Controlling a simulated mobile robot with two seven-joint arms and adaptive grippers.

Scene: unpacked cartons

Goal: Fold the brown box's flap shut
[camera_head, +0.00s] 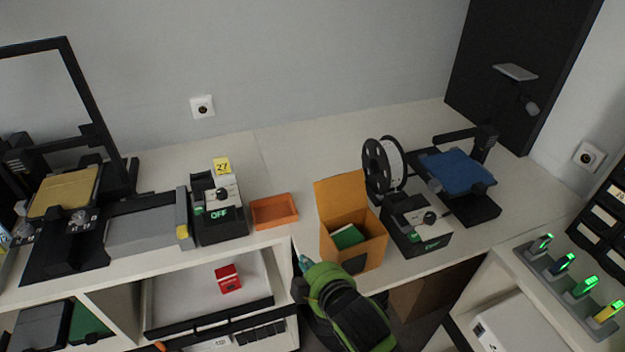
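The brown box (368,253) stands open near the front edge of the counter, right of the middle in the head view. Its flap (341,196) stands up at the back. A green item (347,236) lies inside. My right gripper (307,266) is at the box's front left corner, low by the counter edge. My green and black arm covers most of it, so I cannot tell if it is open or shut, or if it touches the box. My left gripper is not in view.
An orange tray (274,212) lies left of the box. A black control unit (417,225) and a spool (384,164) stand close on its right, beside a printer with a blue bed (458,172). The counter behind the flap is clear.

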